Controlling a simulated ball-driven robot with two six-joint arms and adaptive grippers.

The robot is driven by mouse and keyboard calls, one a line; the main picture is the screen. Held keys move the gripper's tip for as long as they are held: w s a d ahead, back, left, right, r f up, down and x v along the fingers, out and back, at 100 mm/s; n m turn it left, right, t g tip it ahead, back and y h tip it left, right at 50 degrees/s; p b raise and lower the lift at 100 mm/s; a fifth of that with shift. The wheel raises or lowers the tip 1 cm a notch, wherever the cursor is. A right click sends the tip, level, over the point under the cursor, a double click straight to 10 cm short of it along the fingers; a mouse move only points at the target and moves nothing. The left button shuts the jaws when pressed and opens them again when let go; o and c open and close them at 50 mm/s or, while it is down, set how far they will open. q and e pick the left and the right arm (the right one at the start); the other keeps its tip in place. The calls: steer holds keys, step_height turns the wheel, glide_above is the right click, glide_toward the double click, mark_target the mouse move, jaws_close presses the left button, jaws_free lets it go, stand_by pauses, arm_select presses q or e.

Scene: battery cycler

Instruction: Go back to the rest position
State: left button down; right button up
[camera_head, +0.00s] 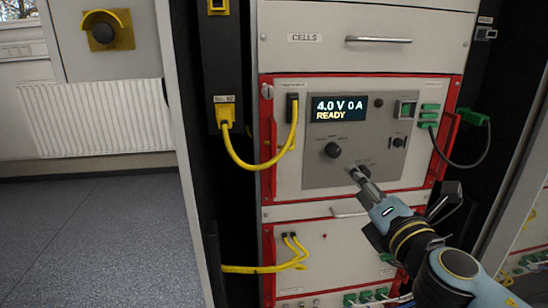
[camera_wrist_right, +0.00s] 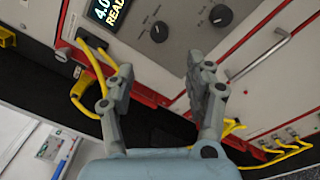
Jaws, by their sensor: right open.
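My right gripper (camera_head: 357,174) reaches in from the lower right in the head view. Its fingertips are in front of the lower part of the cycler's grey panel, by the right-hand knob (camera_head: 365,171), which it partly overlaps. In the right wrist view the right gripper (camera_wrist_right: 158,62) has its two fingers spread apart with nothing between them. The two knobs (camera_wrist_right: 159,32) show beyond the fingers there. I cannot tell whether a finger touches the panel. The battery cycler (camera_head: 400,170) shows "4.0 V 0 A READY" on its display (camera_head: 338,109). My left gripper is not in view.
A yellow cable (camera_head: 240,162) loops from the side socket to the cycler front. Red handles (camera_head: 447,145) stand out at the unit's sides. A green plug (camera_head: 472,117) with a dark cable hangs at the right. Open floor (camera_head: 90,240) lies left.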

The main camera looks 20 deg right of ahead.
steer(key=s+d+f+m+g, duration=0.1)
steer(key=s+f+m+g, duration=0.3)
steer(key=f, duration=0.8)
steer(key=s+f+m+g, duration=0.2)
steer(key=s+f, duration=0.3)
steer(key=f, duration=0.6)
steer(key=s+d+f+m+g, duration=0.1)
steer(key=s+f+m+g, duration=0.3)
steer(key=f, duration=0.8)
steer(key=s+a+f+m+g+y, duration=0.1)
steer(key=s+f+m, duration=0.3)
steer(key=s, duration=0.7)
steer(key=s+a+f+m+g+y, duration=0.1)
steer(key=s+a+f+m+g, duration=0.1)
steer(key=s+f+m+g, duration=0.2)
steer(key=s+a+f+m+g, duration=0.1)
steer(key=s+f+m, duration=0.4)
steer(key=s, duration=1.3)
step_height(320, 180, down, 4)
steer(key=shift+a+r+g+y, duration=0.15)
steer(key=shift+a+g+y, duration=0.25)
steer(key=shift+g, duration=0.3)
